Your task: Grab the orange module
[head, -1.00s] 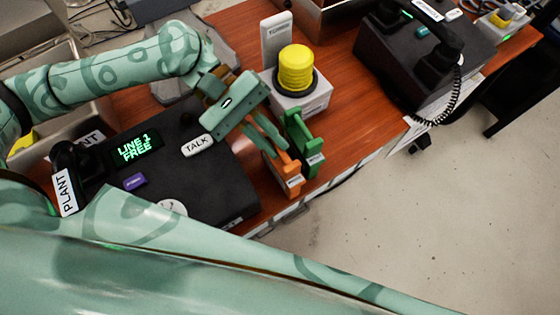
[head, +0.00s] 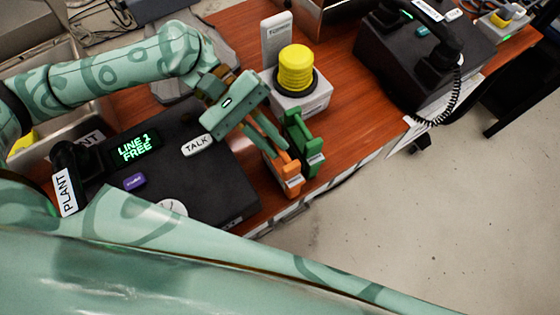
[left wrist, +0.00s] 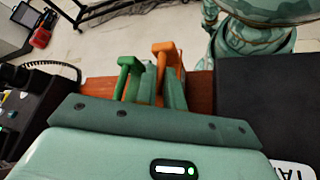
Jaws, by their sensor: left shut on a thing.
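The orange module (head: 290,179) stands at the front edge of the wooden desk, right of the black PLANT phone. My left gripper (head: 271,138) reaches down over it and is shut on its upper part. In the left wrist view the orange module (left wrist: 168,58) shows between the two fingers of my left gripper (left wrist: 162,80). A green module (head: 304,145) stands close beside it on the right; it also shows in the left wrist view (left wrist: 128,68). The orange module's base is partly hidden in the wrist view. My right gripper is not in view.
The black phone (head: 226,192) with a TALK key and a "LINE 1 FREE" display lies to the left. A yellow button (head: 296,68) on a grey box stands behind the modules. Another black phone (head: 400,60) stands at the back right. Floor lies beyond the desk's front edge.

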